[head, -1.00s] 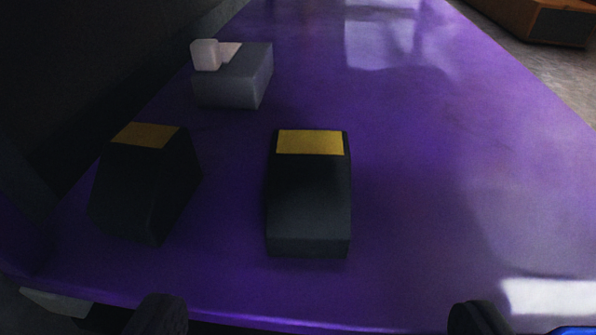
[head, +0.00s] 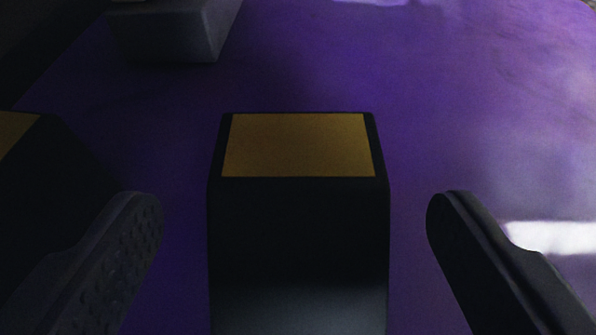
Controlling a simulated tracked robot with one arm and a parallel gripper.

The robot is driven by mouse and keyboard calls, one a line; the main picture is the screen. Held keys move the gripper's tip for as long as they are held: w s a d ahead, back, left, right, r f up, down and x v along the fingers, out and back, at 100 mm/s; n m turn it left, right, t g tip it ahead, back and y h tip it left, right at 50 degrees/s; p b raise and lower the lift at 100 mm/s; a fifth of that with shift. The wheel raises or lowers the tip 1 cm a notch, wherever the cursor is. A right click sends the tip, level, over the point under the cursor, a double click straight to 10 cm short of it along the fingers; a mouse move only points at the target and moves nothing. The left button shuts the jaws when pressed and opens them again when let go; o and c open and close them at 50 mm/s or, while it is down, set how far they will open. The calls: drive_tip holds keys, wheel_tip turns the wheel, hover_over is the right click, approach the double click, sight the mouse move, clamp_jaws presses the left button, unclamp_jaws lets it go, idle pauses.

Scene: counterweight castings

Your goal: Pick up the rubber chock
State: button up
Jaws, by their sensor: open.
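A black rubber chock (head: 298,240) with a yellow-brown top patch sits on the purple surface (head: 420,90), in the middle of the head view. Its lower end runs out of the picture. My gripper (head: 293,215) is open, with one finger to the left of this chock and one to the right. A gap shows on each side, and neither finger visibly touches it. A second black chock (head: 50,185) with a similar patch stands at the left, partly cut off by the edge and partly hidden behind my left finger.
A grey block (head: 165,35) stands at the upper left, cut off by the top edge. The second chock lies close to my left finger. The purple surface is clear to the right and behind the middle chock, with a bright light patch (head: 553,237) at the right.

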sight(297, 216)
drive_tip(key=b+x, duration=0.2)
drive_tip(key=x, duration=0.3)
drive_tip(key=shift+f, duration=0.1)
drive_tip(key=c, duration=1.2)
